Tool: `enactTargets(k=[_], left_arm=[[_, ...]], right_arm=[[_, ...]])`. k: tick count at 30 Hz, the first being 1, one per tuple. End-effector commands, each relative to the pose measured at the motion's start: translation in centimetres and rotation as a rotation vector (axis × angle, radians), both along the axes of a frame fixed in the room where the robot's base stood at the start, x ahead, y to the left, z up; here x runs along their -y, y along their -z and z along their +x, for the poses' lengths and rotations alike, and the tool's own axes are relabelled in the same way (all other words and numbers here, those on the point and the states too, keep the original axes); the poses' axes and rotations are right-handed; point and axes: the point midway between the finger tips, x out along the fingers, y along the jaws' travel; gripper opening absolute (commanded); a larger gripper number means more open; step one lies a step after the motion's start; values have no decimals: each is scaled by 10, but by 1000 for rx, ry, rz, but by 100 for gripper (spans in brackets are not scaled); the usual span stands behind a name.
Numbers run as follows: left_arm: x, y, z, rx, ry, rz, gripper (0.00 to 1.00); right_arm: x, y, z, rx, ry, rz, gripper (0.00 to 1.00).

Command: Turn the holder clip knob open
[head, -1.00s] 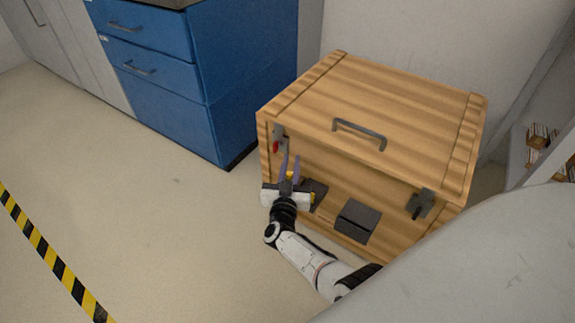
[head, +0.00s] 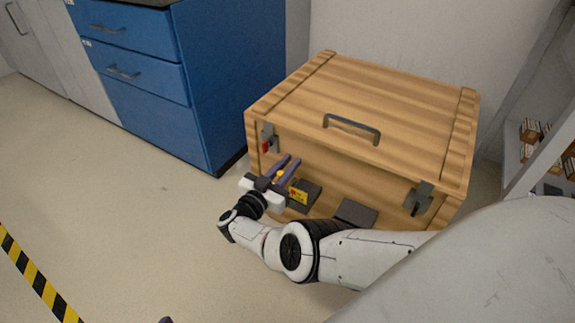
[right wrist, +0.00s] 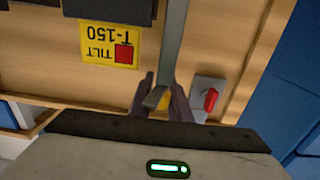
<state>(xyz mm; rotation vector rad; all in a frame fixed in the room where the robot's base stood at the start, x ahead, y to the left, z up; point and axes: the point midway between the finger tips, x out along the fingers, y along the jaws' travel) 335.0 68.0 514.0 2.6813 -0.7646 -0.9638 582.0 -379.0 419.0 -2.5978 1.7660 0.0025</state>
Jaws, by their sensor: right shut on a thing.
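My right gripper (head: 289,167) is at the front of the wooden crate (head: 330,183), near its left front corner. In the right wrist view, its dark fingers (right wrist: 162,100) stand close on either side of a small yellow piece (right wrist: 163,104), which looks like the knob. The yellow piece also shows by the fingers in the head view (head: 280,174). A long grey bar (right wrist: 173,50) ends right at the fingertips and partly covers it. The knob's turn angle cannot be made out. A small dark tip (head: 166,320) at the bottom edge may be my left gripper.
A red knob (right wrist: 210,98) on a grey plate sits just right of the fingers in the wrist view. A yellow TILT T-150 label (right wrist: 109,44) is beside the bar. The crate lid has a grey handle (head: 351,128). A blue cabinet (head: 160,85) stands left; the left floor is clear.

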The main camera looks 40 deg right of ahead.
Motion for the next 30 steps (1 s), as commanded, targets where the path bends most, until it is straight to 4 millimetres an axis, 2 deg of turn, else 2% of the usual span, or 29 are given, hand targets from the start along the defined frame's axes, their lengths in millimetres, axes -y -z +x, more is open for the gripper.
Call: enactTargets(k=[19,20,22,30], left_arm=[[0,-2,0,5,0,-3,31],[0,-2,0,5,0,-3,31],[0,-2,0,5,0,-3,31],[0,-2,0,5,0,-3,31]], right_arm=[[-3,-5,-1,5,20,-4,0],[-3,-5,-1,5,19,-4,22],[-3,-5,-1,5,19,-4,33],[-2,-3,-2,3,19,-2,35]])
